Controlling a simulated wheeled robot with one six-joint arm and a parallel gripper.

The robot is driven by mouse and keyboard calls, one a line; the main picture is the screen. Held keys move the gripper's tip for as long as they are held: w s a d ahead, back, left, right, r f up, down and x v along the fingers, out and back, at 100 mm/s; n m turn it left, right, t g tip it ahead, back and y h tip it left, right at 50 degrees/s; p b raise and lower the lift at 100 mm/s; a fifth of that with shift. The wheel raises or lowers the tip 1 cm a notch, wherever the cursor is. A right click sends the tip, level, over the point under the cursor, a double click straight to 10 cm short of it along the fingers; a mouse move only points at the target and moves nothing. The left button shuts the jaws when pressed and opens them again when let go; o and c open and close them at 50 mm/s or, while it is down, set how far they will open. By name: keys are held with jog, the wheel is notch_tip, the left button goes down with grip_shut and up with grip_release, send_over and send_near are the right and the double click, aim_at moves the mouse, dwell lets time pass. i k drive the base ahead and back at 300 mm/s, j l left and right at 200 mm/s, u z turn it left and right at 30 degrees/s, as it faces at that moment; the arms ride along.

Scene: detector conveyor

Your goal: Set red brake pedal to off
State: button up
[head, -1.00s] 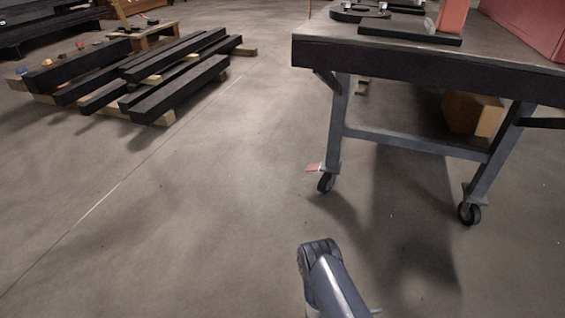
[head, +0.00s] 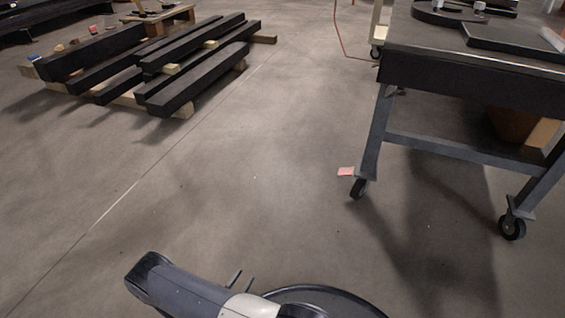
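A small flat red piece (head: 346,171) shows low beside the left caster (head: 359,188) of the dark-topped wheeled table. It may be the red brake pedal; it is too small to tell its setting or whether it touches the wheel. My gripper (head: 246,274) shows at the bottom as two thin grey prongs behind my arm, a little apart with nothing between them. The rest of the gripper is hidden by the arm. It is well to the lower left of the red piece and touches nothing that I can see.
The wheeled table (head: 470,85) stands at the right, with a second caster (head: 512,228) and a brown box (head: 512,125) underneath. Black beams (head: 200,78) lie on wooden blocks at the upper left. The floor between them is clear.

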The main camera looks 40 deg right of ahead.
aim_at(350, 171)
jog(key=i+j+u, duration=0.2)
jog(key=i, duration=0.75)
jog(key=i+l+z, duration=0.1)
jog(key=z, duration=0.3)
jog(key=i+z, duration=0.25)
jog(key=z, duration=0.15)
jog(key=i+z, duration=0.2)
jog(key=z, duration=0.15)
jog(key=i+j+z, duration=0.1)
jog(key=z, duration=0.3)
jog(key=i+l+z, duration=0.2)
jog(key=i+z, duration=0.25)
jog(key=i+l+z, duration=0.1)
jog(key=i+z, duration=0.2)
jog(key=z, duration=0.15)
jog(key=i+z, duration=0.45)
jog(key=i+l+z, duration=0.1)
jog(key=l, duration=0.1)
